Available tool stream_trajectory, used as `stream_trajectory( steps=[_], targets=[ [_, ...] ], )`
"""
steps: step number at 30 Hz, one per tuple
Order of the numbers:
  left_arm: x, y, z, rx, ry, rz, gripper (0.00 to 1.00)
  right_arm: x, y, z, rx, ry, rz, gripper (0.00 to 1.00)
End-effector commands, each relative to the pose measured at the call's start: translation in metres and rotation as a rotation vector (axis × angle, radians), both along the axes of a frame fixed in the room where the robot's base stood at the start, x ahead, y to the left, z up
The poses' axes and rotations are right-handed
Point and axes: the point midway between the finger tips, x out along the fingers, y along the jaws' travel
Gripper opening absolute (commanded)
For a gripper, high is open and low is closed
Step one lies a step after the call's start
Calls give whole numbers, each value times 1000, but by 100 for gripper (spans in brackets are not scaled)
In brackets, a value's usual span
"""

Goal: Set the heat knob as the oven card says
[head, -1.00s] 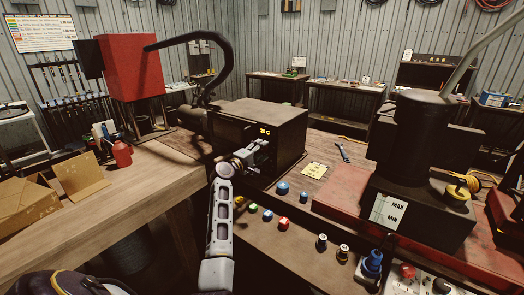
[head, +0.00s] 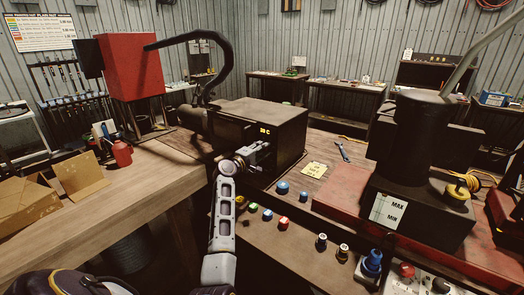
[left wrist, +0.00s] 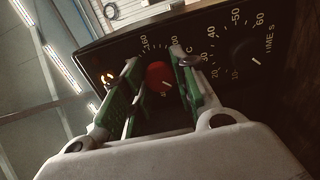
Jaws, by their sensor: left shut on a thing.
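The black oven (head: 262,120) stands on the bench at centre, with a small lit readout on its front; the readout's digits are too small to be sure of. In the left wrist view a red knob (left wrist: 160,75), the heat knob, sits on the oven's dark panel inside a numbered dial. My left gripper (left wrist: 155,59) is shut on this knob, one finger on each side. In the head view my left gripper (head: 264,149) is at the oven's front and hides the knob. A yellow card (head: 314,169) lies on the bench right of the oven; its writing is unreadable.
A black time knob (left wrist: 254,56) with its own scale is beside the heat knob. Several coloured caps, including a blue one (head: 282,187), lie in front of the oven. A black machine (head: 420,160) with a MAX/MIN label stands right. A wrench (head: 343,151) lies behind.

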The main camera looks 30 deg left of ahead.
Motion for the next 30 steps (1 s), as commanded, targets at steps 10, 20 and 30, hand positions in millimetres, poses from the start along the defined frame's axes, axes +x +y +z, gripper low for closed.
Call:
stream_trajectory(
  steps=[10, 20, 30],
  targets=[
    [0, 0, -3, 43, 0, -1, 4, -2, 0, -6, 0, 2, 0, 0],
    [0, 1, -4, 212, -13, -1, 4, 4, -12, -24, -13, -6, 0, 0],
    [0, 1, -5, 469, -34, -1, 4, 26, -47, -44, -49, -31, 5, 0]
  ],
)
